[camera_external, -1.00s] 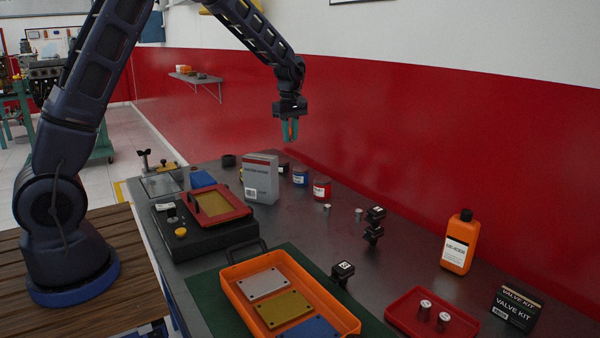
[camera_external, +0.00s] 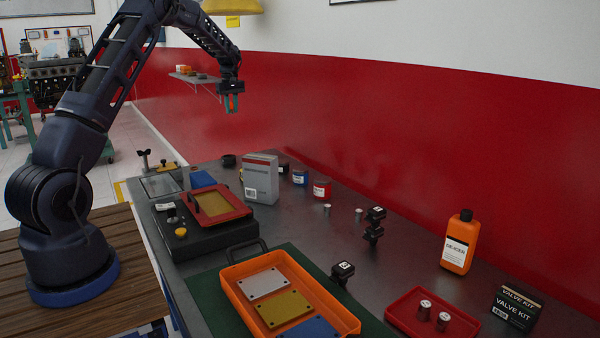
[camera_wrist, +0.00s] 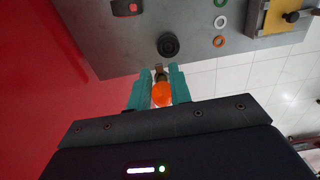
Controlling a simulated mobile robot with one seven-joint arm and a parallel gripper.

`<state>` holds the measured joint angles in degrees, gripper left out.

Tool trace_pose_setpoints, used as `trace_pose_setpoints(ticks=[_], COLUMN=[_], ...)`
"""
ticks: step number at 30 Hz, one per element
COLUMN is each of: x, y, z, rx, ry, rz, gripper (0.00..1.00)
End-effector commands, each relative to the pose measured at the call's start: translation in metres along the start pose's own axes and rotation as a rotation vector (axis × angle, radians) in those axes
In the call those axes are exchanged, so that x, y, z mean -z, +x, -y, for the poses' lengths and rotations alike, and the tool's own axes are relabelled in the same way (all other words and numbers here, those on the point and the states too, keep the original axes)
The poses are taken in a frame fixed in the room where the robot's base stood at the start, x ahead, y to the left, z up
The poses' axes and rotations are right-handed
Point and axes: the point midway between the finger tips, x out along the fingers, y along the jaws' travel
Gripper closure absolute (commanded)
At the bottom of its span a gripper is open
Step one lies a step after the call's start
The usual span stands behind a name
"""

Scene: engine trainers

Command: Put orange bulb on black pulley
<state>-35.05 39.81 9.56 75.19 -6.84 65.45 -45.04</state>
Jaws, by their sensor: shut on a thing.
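The orange bulb (camera_wrist: 162,96) is between the teal fingers of my gripper (camera_wrist: 160,90), with its metal base pointing out past the fingertips. In the external view my gripper (camera_external: 231,104) is shut on it, high above the far end of the bench, and a bit of orange shows between the fingers. The black pulley (camera_external: 228,160) sits on the bench at its far left end, below my gripper. In the wrist view the pulley (camera_wrist: 168,45) is a dark round disc just beyond the bulb's base, with a clear gap in the picture. Nothing is seen on top of it.
Green, white and orange rings (camera_wrist: 218,41) lie right of the pulley in the wrist view. A grey box (camera_external: 261,178), a red tray (camera_external: 214,205) and several cans stand nearer on the bench. The red wall (camera_external: 400,130) runs behind. A yellow lamp (camera_external: 232,6) hangs above the gripper.

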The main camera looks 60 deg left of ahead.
Motion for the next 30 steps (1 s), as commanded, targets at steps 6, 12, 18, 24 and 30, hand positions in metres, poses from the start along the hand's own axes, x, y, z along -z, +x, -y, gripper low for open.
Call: trace_pose_setpoints(ticks=[6,12,18,24,30], x=[0.029,0.032,0.032,0.032,0.031], y=[0.001,0.031,0.074,0.117,0.148], z=[0.013,0.015,0.015,0.015,0.014], rx=[0.000,0.002,0.002,0.002,0.000], ry=[0.009,0.010,0.010,0.010,0.010], rz=[0.000,0.002,0.001,0.001,0.001], gripper=[1.00,1.00,1.00,1.00,1.00])
